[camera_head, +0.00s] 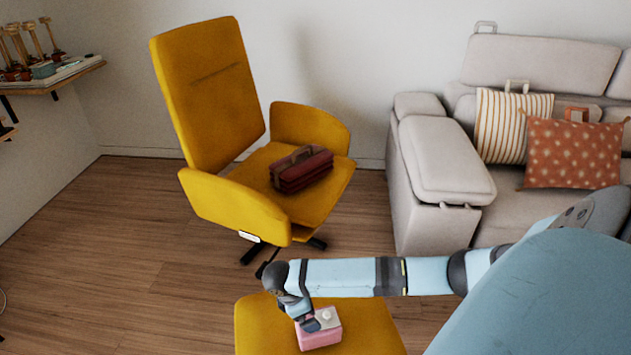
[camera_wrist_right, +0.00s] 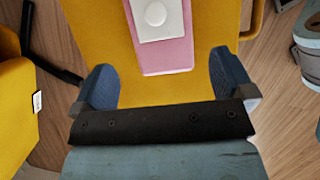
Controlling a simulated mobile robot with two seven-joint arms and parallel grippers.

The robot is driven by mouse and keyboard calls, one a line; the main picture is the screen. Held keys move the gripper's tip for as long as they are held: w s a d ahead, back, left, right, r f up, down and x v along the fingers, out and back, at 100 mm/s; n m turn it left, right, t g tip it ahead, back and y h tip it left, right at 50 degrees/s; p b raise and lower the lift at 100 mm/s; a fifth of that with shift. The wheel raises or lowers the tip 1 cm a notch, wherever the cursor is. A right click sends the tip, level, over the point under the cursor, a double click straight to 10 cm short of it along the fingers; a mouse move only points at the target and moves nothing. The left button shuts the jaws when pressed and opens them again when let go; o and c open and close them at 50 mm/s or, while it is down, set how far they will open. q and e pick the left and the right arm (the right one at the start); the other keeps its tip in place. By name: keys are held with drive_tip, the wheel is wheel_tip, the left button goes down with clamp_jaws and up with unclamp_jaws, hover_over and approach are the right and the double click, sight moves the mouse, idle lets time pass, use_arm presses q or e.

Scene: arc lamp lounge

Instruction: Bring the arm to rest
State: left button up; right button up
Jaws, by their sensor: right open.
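My right arm reaches in from the right in the head view, over a yellow seat or footstool (camera_head: 370,328). My right gripper (camera_head: 308,318) is at the left edge of a small pink box with a white top and a round knob (camera_head: 322,338). In the wrist view my right gripper (camera_wrist_right: 165,82) is open, its two blue-grey fingers wide apart. The pink box (camera_wrist_right: 168,55) lies just beyond the fingertips, roughly centred between them; nothing shows held in the jaws. I cannot tell whether the gripper touches the box. My left gripper is not in view.
A yellow armchair (camera_head: 205,100) with a dark red bag (camera_head: 302,170) on its seat stands behind. A pale sofa (camera_head: 440,165) with a striped cushion (camera_head: 511,125) and an orange cushion (camera_head: 572,155) is at right. A wall shelf (camera_head: 60,75) is at left. Wooden floor is clear at left.

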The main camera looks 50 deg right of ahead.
drive_tip(key=shift+v, duration=1.15)
